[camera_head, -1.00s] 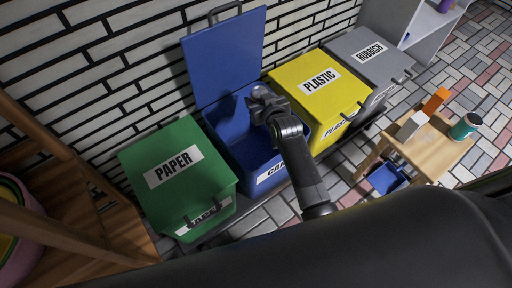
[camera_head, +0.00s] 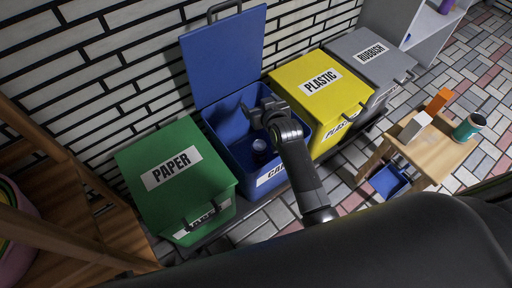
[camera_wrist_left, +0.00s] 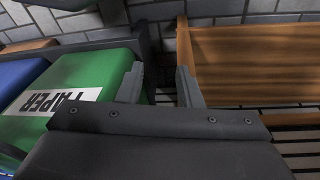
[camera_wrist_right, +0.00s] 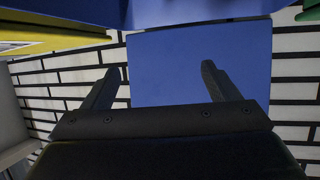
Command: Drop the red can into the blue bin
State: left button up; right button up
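The blue bin (camera_head: 243,165) stands between the green and yellow bins with its lid (camera_head: 226,58) raised against the wall. A small round object (camera_head: 260,146) with a pale end lies inside it; it looks like a can end, but its red colour does not show in the shade. My right gripper (camera_head: 258,114) is over the bin opening, above and apart from that object. The right wrist view shows its fingers (camera_wrist_right: 161,70) spread and empty, facing the blue lid. My left gripper (camera_wrist_left: 160,72) is open and empty near the green bin, outside the head view.
A closed green paper bin (camera_head: 177,180), yellow plastic bin (camera_head: 320,90) and grey rubbish bin (camera_head: 370,58) flank the blue one. A small wooden table (camera_head: 432,150) at right holds a white box (camera_head: 414,127), an orange block (camera_head: 437,101) and a teal can (camera_head: 468,127).

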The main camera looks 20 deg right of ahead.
pick_arm(q)
jog(key=shift+r, duration=0.1)
pick_arm(e)
jog(key=shift+s, duration=0.1)
pick_arm(q)
jog(key=s+a+f+p, duration=0.2)
jog(key=s+f+p, duration=0.3)
jog(key=f, duration=0.2)
jog(key=s+a+f+m+g+y+p, duration=0.1)
jog(key=s+a+f+p, duration=0.1)
jog(key=s+f+p, duration=0.3)
jog(key=shift+s+a+f+y+p, duration=0.3)
jog(key=shift+f+p, duration=0.45)
jog(key=shift+f, duration=0.85)
pick_arm(e)
jog(key=v, duration=1.7)
pick_arm(q)
jog(key=shift+w, duration=0.1)
pick_arm(e)
jog(key=shift+s, duration=0.15)
